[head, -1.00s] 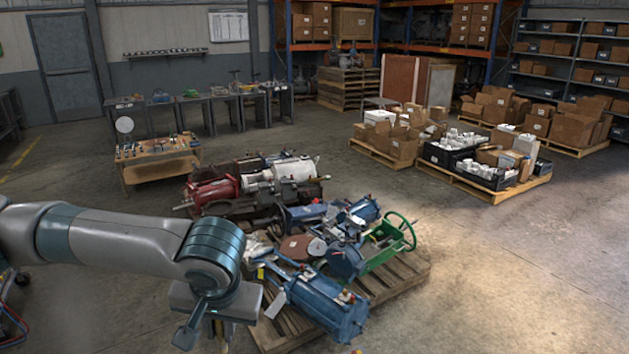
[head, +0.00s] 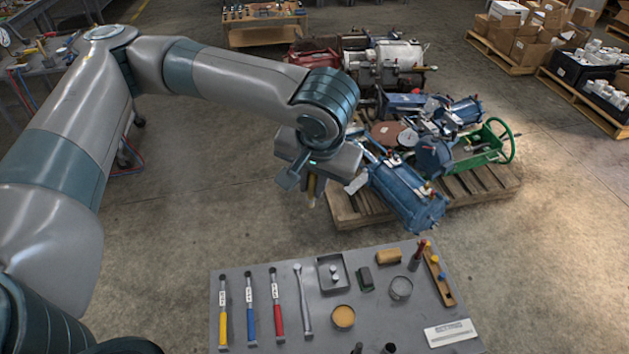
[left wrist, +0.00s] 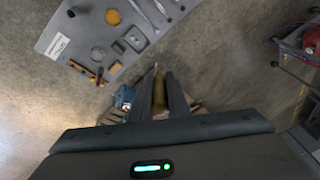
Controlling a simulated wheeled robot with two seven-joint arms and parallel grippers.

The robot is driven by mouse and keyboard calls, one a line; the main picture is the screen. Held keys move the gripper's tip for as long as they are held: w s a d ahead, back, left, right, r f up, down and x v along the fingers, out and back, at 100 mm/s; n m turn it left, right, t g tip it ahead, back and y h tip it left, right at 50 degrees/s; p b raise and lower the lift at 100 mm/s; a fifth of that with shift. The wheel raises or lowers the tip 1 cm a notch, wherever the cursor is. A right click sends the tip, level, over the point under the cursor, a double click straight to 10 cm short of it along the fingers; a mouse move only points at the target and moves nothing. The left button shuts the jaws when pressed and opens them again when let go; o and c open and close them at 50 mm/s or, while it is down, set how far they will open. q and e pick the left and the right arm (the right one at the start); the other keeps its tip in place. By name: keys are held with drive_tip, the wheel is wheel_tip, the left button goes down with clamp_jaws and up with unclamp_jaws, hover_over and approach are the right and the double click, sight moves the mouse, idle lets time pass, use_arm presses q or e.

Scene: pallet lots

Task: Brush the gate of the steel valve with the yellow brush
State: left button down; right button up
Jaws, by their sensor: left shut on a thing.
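My left gripper (head: 312,180) hangs in the air between the near bench and the pallet of valves, pointing down. It is shut on a yellowish-brown, stick-like thing (left wrist: 160,92), which also shows below the jaws in the head view (head: 311,188); I cannot tell surely whether it is the yellow brush. A yellow-handled tool (head: 223,325) lies on the grey bench (head: 235,285). Blue valve bodies (head: 405,192) and a green one with a handwheel (head: 485,150) lie on the pallet. A silver-grey valve body (head: 398,62) lies behind; I cannot make out its gate. My right gripper is out of view.
The bench also holds blue-handled (head: 250,320) and red-handled (head: 277,315) tools, a wrench (head: 302,300), a tray (head: 333,273) and cups. The wooden pallet (head: 350,212) stands beyond it, with open floor between. Boxes on pallets (head: 540,30) stand at back right.

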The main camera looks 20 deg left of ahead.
use_arm(q)
drive_tip(key=shift+f, duration=0.15)
drive_tip(key=shift+w+d+f, duration=0.15)
drive_tip(key=shift+f, duration=0.35)
wheel_tip(320, 180, down, 15)
drive_tip(key=shift+w+f, duration=0.15)
drive_tip(key=shift+w, duration=0.2)
drive_tip(key=shift+a, duration=0.25)
